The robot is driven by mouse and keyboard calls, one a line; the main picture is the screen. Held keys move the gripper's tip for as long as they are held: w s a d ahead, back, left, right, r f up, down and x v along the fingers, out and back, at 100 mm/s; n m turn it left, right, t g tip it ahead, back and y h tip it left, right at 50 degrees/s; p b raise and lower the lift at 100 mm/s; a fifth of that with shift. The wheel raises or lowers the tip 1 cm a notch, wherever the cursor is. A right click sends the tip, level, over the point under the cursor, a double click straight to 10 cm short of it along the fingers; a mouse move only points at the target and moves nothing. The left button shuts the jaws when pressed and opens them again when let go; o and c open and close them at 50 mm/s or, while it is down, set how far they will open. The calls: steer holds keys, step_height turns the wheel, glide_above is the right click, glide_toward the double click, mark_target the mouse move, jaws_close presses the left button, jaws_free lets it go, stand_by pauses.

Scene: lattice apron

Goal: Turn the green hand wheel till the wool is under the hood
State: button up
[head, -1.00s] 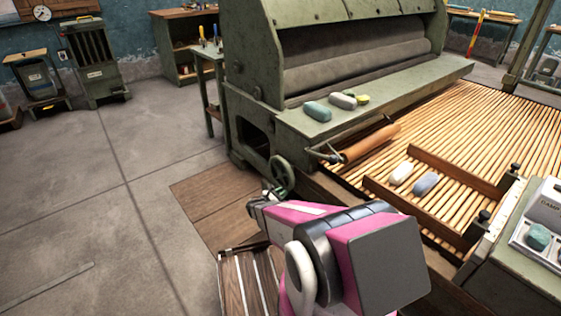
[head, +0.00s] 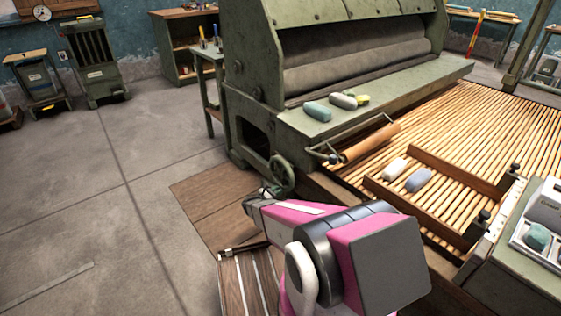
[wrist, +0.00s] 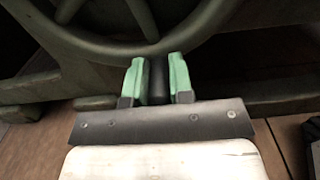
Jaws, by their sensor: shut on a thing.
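The green hand wheel (head: 282,174) is on the near side of the green machine, low by its corner. My gripper (head: 268,191) is at the wheel's lower left. In the wrist view its green fingers (wrist: 157,80) are shut on the wheel's dark handle, just below the wheel rim (wrist: 100,47). A whitish wool piece (head: 395,169) and a blue-grey one (head: 418,180) lie on the wooden slatted lattice (head: 475,125), between two wooden rails. Both are in the open, in front of the hooded machine (head: 256,60).
A wooden roller (head: 370,143) stands between the wool and the machine. Several other pieces, including a teal one (head: 317,111), lie on the machine's green ledge (head: 400,95). The floor at left is clear.

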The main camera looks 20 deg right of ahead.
mark_target(274, 178)
steer(key=w, duration=0.1)
steer(key=w+a, duration=0.1)
steer(key=w, duration=0.1)
steer(key=shift+w+a, duration=0.2)
steer(key=shift+w, duration=0.1)
steer(key=shift+w+a+r, duration=0.25)
steer(key=shift+w+r, duration=0.05)
steer(key=shift+w, duration=0.25)
steer(key=shift+w+a+r, duration=0.2)
steer(key=shift+w+r, duration=0.1)
steer(key=shift+w, duration=0.25)
steer(key=shift+w+a+r, duration=0.2)
steer(key=shift+w+r, duration=0.05)
steer(key=shift+w, duration=0.15)
